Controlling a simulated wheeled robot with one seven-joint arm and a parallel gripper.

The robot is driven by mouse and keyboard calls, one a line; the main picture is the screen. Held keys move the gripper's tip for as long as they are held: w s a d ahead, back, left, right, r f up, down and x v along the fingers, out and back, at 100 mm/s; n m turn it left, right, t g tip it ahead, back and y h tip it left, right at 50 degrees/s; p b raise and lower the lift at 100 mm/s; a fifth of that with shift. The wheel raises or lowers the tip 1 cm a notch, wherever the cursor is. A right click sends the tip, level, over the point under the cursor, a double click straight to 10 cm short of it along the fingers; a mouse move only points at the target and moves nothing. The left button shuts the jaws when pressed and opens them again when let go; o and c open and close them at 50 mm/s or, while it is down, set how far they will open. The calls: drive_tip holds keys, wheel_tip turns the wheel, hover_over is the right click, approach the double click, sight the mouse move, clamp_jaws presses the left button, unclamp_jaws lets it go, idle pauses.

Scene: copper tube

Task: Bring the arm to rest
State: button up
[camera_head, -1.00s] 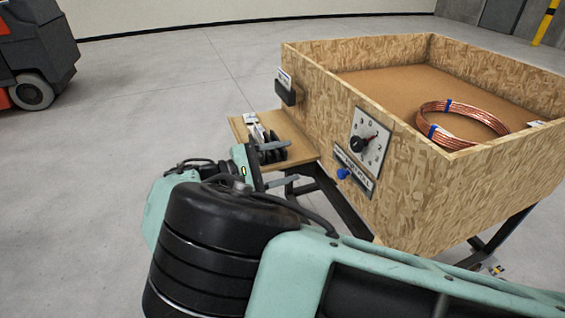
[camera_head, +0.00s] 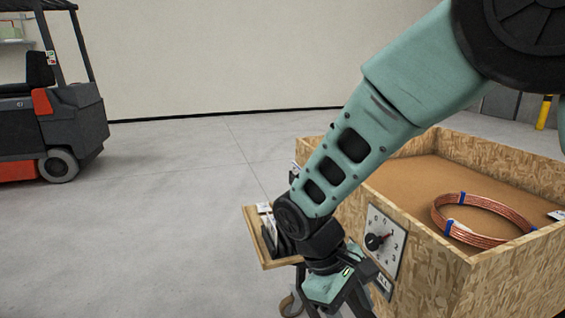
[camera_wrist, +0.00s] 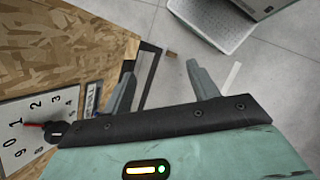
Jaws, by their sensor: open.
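My gripper (camera_wrist: 160,88) shows in the wrist view with its two fingers apart and nothing between them. It points down past the side of the wooden crate, with the grey floor beyond. In the head view my arm comes down from the upper right, and its wrist end is in front of the crate (camera_head: 505,285), beside the dial panel. The fingertips are not clearly visible in the head view.
The dial panel (camera_head: 386,240) with a red pointer is on the crate's side. A copper coil (camera_head: 480,240) with blue ties lies inside the crate. A small wooden shelf (camera_head: 252,235) with dark parts adjoins it. A forklift (camera_head: 55,130) stands at the left. Open floor lies between.

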drive_tip(key=s+d+r+m+t+y, duration=0.1)
drive_tip(key=s+r+y, duration=0.1)
drive_tip(key=s, duration=0.5)
drive_tip(key=s+d+r+m+t+y, duration=0.1)
drive_tip(key=s+r+y, duration=0.2)
drive_tip(key=s, duration=0.4)
drive_tip(key=shift+s+d+r+y, duration=0.15)
drive_tip(key=shift+s+r+y, duration=0.2)
drive_tip(key=shift+r, duration=0.55)
